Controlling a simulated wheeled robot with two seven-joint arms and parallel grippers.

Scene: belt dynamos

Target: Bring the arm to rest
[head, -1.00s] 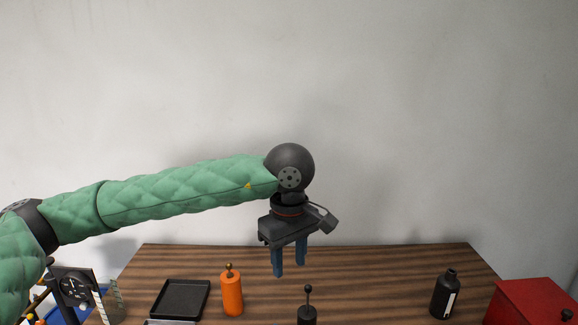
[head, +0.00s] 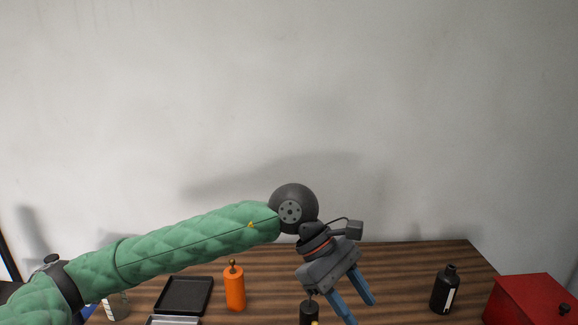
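My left arm comes in from the left in a green quilted sleeve. Its gripper (head: 360,304) is tilted, its two blue fingers pointing down and to the right above the wooden table. The fingers are apart with nothing visible between them. The gripper is just right of a black cylinder (head: 309,312) with a thin top, partly hidden by the gripper body. My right gripper is not in the picture.
On the table (head: 410,268) stand an orange bottle (head: 235,290), a black tray (head: 185,294) and a black bottle (head: 445,290) with a white label. A red box (head: 535,298) is at the right edge.

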